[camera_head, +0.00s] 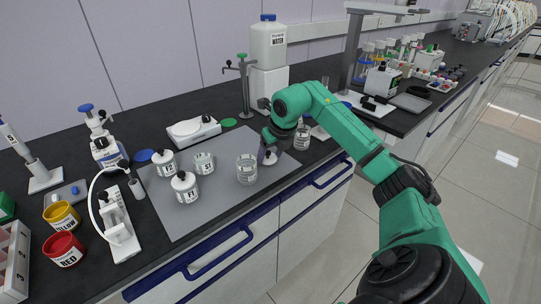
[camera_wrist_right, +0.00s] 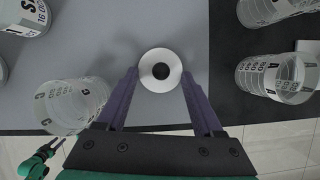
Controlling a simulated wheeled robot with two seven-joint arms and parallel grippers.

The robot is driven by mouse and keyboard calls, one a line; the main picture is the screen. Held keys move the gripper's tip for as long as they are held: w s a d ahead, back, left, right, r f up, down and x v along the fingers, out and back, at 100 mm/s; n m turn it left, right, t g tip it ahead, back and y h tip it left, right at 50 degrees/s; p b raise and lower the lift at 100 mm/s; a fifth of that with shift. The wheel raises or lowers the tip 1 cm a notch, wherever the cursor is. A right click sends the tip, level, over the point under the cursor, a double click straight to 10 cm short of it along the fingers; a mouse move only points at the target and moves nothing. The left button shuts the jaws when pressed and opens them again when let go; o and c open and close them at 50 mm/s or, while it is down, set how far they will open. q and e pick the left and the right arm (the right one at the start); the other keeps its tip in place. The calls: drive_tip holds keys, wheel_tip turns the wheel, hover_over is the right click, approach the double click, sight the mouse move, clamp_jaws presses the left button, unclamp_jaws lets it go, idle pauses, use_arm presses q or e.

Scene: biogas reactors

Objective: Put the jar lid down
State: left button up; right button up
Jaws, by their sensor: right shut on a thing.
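My right gripper (camera_head: 268,157) is low over the right part of the grey mat (camera_head: 215,205). It is shut on the jar lid (camera_head: 270,159), a white disc with a black knob, held between its purple fingers in the right wrist view (camera_wrist_right: 160,70). An open glass jar (camera_head: 247,170) stands left of the gripper, also in the wrist view (camera_wrist_right: 72,108). Another glass jar (camera_head: 302,138) is to its right, off the mat (camera_wrist_right: 278,80). I cannot tell whether the lid touches the mat. A small green arm part, probably my left, shows at the wrist view's lower left.
Jars labelled F1 (camera_head: 185,188) and T2 (camera_head: 164,164) have black-knobbed lids; another jar (camera_head: 204,163) stands beside them. A white scale (camera_head: 194,131) and a water container (camera_head: 268,45) stand behind. The mat's front part is clear.

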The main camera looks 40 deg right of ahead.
drive_tip(key=shift+f, duration=0.15)
drive_tip(key=o, duration=1.3)
drive_tip(key=shift+r, duration=0.35)
drive_tip(key=v, duration=1.1)
drive_tip(key=shift+s+r+p, duration=0.15)
drive_tip(key=shift+r+p, duration=0.15)
drive_tip(key=shift+r, duration=0.05)
